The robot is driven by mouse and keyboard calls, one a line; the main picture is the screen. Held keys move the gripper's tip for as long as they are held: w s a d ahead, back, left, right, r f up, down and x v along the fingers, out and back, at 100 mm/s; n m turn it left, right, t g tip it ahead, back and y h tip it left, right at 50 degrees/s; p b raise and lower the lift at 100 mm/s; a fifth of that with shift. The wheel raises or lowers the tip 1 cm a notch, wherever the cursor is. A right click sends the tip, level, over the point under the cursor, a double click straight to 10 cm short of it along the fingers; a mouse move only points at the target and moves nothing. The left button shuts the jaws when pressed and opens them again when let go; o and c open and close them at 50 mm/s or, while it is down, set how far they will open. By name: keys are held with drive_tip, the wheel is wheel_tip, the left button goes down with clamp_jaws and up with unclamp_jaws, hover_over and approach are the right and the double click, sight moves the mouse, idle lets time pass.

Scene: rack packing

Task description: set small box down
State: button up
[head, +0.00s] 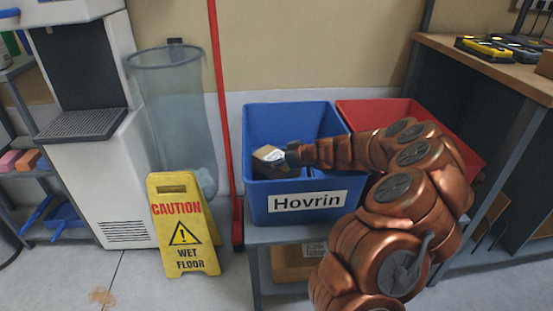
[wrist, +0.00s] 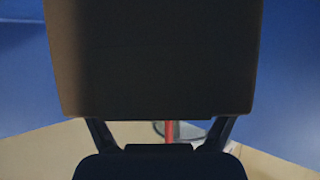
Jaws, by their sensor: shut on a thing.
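A small box (head: 268,154), light brown with a white patch on top, is at the blue bin labelled Hovrin (head: 262,205). My gripper (head: 284,156) is shut on it, at the bin's opening. In the wrist view the box (wrist: 155,60) fills the upper middle, dark and shaded, between the two fingers of my gripper (wrist: 160,125). Blue bin wall (wrist: 290,90) shows on both sides of it. Whether the box touches the bin's floor or contents is hidden.
A red bin (head: 370,110) stands right of the blue one, partly behind my arm. Both are on a grey rack (head: 262,236). A yellow wet-floor sign (head: 180,222) and a clear waste bin (head: 172,100) stand left. A workbench (head: 500,70) is at right.

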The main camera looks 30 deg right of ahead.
drive_tip(key=shift+f+b, duration=0.45)
drive_tip(key=shift+b, duration=0.2)
drive_tip(key=o, duration=1.1)
drive_tip(key=shift+r, duration=0.1)
drive_tip(key=shift+r+p, duration=0.7)
drive_tip(key=shift+p, duration=0.55)
drive_tip(key=shift+p+v, duration=0.9)
drive_tip(key=shift+v, duration=5.05)
drive_tip(key=shift+s+f, duration=0.1)
drive_tip(key=shift+f, duration=0.1)
drive_tip(key=shift+r, duration=0.1)
